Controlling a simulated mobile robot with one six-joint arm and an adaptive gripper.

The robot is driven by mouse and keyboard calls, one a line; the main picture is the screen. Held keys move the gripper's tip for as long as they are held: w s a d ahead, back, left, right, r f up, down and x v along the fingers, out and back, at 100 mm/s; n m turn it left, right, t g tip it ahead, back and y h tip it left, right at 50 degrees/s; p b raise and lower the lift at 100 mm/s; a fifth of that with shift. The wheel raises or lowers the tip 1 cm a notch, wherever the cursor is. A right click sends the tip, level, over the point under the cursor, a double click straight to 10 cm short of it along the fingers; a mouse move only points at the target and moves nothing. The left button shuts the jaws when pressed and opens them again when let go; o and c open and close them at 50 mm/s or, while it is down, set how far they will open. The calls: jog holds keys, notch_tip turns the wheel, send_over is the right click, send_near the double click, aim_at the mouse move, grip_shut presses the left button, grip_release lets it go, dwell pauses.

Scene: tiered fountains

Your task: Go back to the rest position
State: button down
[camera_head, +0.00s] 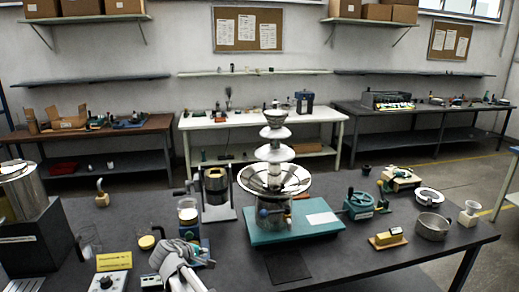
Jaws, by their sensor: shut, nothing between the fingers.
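My gripper (176,252) shows at the bottom, left of centre, at the end of my grey arm. It is small and partly hidden by my arm, and its fingers are hard to make out. It is shut and holds nothing that I can see. It appears over the front part of the dark workbench (345,262), to the left of the tiered fountain (275,150). The fountain stands upright on a teal base (292,230), with a wide shiny bowl and smaller pale tiers above it. My gripper is apart from the fountain.
A jar with a yellowish top (188,212) stands close behind my gripper. A yellow sign (114,261) and a white control box (110,283) lie to its left. A metal pot (432,226) and a teal device (361,204) are at right.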

jog(key=s+d+m+g+y+p, duration=0.1)
jog(key=s+d+m+g+p, duration=0.3)
jog(key=d, duration=1.1)
jog(key=s+d+m+g+y+p, duration=0.15)
jog(key=s+d+m+g, duration=0.35)
jog(key=d, duration=1)
jog(key=s+d+r+m+y+p, duration=0.1)
jog(key=s+d+m+y+p, duration=0.1)
jog(key=s+d, duration=0.4)
jog(key=d+m+p, duration=0.1)
jog(key=m, duration=0.1)
jog(key=shift+s+d+r+m+g, duration=0.2)
jog(key=shift+d+r+m+g, duration=0.1)
jog(key=shift+r+m, duration=0.1)
jog(key=shift+a, duration=0.15)
